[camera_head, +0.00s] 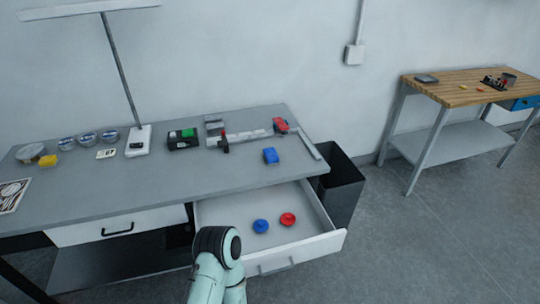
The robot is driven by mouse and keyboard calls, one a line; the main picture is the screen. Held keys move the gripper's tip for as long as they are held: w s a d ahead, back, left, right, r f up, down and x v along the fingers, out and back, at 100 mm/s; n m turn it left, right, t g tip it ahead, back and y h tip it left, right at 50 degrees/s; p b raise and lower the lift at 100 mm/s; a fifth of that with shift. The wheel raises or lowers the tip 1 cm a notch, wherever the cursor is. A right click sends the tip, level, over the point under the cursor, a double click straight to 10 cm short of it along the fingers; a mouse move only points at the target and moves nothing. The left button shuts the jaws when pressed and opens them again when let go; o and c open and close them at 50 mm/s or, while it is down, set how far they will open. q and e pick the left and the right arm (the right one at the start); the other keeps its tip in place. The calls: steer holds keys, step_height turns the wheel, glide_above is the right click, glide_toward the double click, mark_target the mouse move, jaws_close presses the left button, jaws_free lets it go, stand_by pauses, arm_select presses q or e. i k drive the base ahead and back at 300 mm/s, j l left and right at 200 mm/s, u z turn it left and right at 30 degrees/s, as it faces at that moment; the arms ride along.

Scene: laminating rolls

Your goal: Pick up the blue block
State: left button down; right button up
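The blue block (271,155) lies on the grey table (150,185), near its right front edge. It sits just in front of a long metal ruler-like strip and left of the table's right edge. Nothing is touching it from above. One of my arms shows at the bottom centre, in front of the open drawer, as pale green links and a dark round joint. I cannot tell which arm it is. No gripper fingers show in the view.
The drawer (297,249) is pulled open below the block, holding a blue round piece (260,226) and a red one (288,219). A dark bin (342,187) stands at the right. A lamp base (138,141) stands further left.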

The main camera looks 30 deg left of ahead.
mark_target(271, 156)
steer(key=i+l+z, duration=0.1)
steer(key=i+z, duration=0.2)
steer(key=i, duration=0.35)
steer(key=i+z, duration=0.3)
steer(key=i, duration=0.4)
steer(key=i+l, duration=0.1)
steer(key=i, duration=1.45)
steer(key=i+u, duration=0.4)
steer(key=i, duration=0.25)
steer(key=i+l+u, duration=0.2)
steer(key=i+u, duration=0.25)
steer(key=i, duration=0.2)
steer(key=i+u, duration=0.1)
steer(key=u, duration=3.35)
